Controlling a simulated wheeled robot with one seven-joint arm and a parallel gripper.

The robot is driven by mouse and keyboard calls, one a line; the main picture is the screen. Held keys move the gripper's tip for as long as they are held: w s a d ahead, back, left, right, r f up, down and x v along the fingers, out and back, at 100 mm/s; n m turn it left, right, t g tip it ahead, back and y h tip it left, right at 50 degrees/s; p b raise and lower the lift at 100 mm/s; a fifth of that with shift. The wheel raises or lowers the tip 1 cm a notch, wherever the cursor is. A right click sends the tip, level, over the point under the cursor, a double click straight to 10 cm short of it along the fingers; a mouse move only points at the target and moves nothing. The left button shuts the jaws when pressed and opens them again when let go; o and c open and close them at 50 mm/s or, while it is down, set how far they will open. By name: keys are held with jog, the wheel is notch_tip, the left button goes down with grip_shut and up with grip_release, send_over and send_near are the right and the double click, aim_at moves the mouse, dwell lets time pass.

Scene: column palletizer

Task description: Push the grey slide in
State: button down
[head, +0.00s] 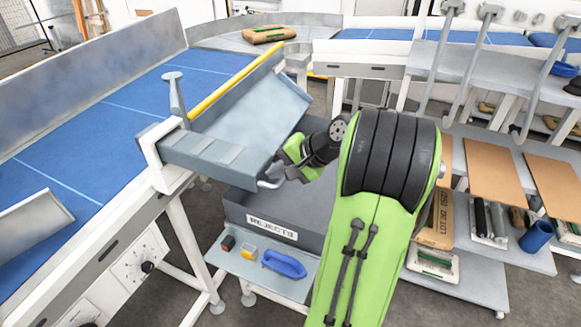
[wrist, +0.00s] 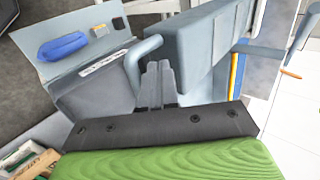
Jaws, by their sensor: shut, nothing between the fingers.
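The grey slide (head: 255,108) is a sloped tray with raised sides, sticking out across the near edge of the blue conveyor. A pale bar handle (head: 271,183) is on its near end. The slide's end (wrist: 200,50) and the curved handle (wrist: 135,62) also show in the wrist view. My gripper (head: 284,174) is at the near end of the slide, right by the handle. In the wrist view, its fingers (wrist: 158,78) are together and empty, just beside the handle. I cannot tell whether they touch it.
A grey bin labelled REJECTS (head: 310,215) stands below the slide. A low shelf (head: 236,262) holds a blue handled object (head: 284,264) and small blocks. The blue conveyor (head: 90,135) runs along the left, with a yellow rail (head: 222,92) behind the slide. Racks with brown boards (head: 495,170) stand right.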

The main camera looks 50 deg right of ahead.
jog(key=shift+w+a+f, duration=0.15)
jog(key=shift+w+f, duration=0.2)
